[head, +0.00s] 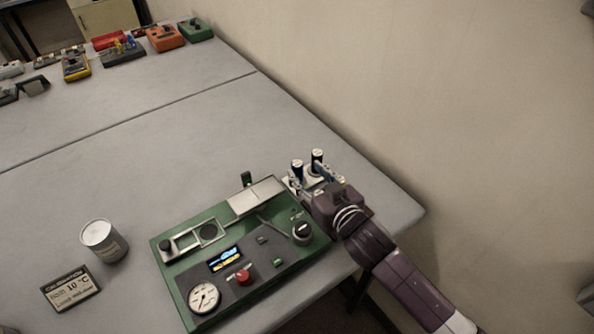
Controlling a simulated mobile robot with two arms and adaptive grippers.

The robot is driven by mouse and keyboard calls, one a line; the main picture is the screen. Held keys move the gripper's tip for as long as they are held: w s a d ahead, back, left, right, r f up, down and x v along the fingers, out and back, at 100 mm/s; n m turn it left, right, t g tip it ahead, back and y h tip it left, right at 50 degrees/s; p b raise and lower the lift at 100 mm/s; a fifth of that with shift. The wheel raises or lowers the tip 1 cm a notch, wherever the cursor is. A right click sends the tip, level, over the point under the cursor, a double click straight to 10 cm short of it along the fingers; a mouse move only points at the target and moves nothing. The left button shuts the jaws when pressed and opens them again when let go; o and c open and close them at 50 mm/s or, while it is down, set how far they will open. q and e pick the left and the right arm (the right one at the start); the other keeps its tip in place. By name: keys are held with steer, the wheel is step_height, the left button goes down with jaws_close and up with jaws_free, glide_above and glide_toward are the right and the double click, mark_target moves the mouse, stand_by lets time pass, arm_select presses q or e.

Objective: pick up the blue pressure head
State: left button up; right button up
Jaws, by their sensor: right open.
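My right gripper (314,181) reaches in from the lower right over the back right corner of the green panel. Small bluish parts show between the cylinders and my gripper. I cannot tell whether they are the blue pressure head or part of my fingers. My gripper hides part of the stand. My left gripper is not in view.
The green panel (168,240) carries a gauge, a red button, a black knob and a display. Several coloured devices are at the far left. A wall borders the table's right side; mid-table is clear.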

mark_target(300, 168)
steer(key=x, duration=0.2)
steer(key=p+x, duration=0.1)
steer(key=x, duration=0.1)
steer(key=shift+w+a+f, duration=0.1)
steer(key=shift+a, duration=0.25)
steer(key=shift+w+a+f, duration=0.2)
steer(key=shift+w, duration=0.2)
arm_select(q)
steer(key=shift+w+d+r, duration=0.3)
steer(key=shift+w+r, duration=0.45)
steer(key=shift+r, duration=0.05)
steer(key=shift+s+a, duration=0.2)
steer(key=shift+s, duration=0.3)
arm_select(e)
jaws_close()
